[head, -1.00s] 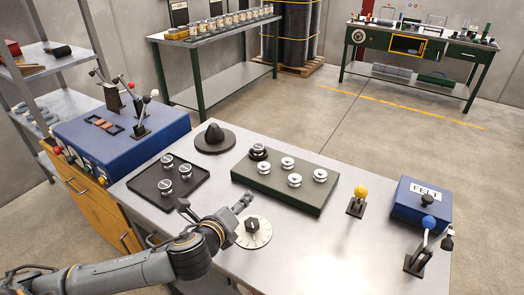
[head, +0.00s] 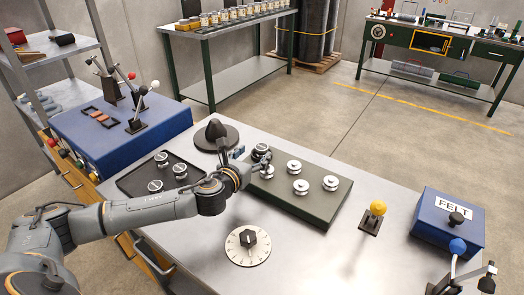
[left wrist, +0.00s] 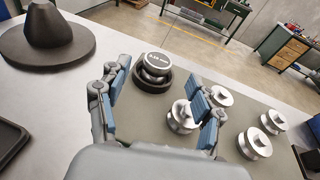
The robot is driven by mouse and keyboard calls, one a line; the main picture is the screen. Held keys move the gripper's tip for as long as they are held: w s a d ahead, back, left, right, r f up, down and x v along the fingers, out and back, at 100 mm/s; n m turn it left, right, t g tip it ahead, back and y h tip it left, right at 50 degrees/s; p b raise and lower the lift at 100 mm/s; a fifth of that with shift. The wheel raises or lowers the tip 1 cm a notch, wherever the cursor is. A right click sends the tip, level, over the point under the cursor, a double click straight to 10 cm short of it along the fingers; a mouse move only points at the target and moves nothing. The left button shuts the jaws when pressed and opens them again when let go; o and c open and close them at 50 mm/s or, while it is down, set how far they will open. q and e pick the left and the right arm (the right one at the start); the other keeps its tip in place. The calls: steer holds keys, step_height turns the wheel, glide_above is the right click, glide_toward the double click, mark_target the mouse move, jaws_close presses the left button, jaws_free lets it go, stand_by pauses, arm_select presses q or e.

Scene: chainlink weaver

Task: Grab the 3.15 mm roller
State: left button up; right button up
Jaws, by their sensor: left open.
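My left gripper (head: 252,158) is open and empty at that corner. In the left wrist view its blue-padded fingers (left wrist: 160,88) spread either side of the line to the labelled roller, which lies just beyond them. A silver roller (left wrist: 183,117) shows close by the right finger. My right gripper is not in view.
Several silver rollers (head: 300,187) stand on the block. A black tray (head: 139,184) with rollers and a dark cone (head: 216,133) lie to the left.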

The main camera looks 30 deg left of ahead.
mark_target(260, 148)
arm_select(q)
steer(key=shift+w, duration=0.25)
steer(key=x, duration=0.4)
steer(key=shift+a+f+p, duration=0.1)
steer(key=shift+f+p, duration=0.15)
steer(key=shift+p, duration=0.15)
steer(key=shift+w+f, duration=0.1)
steer(key=shift+w, duration=0.25)
steer(key=shift+c, duration=0.2)
steer(key=c, duration=0.3)
jaws_close()
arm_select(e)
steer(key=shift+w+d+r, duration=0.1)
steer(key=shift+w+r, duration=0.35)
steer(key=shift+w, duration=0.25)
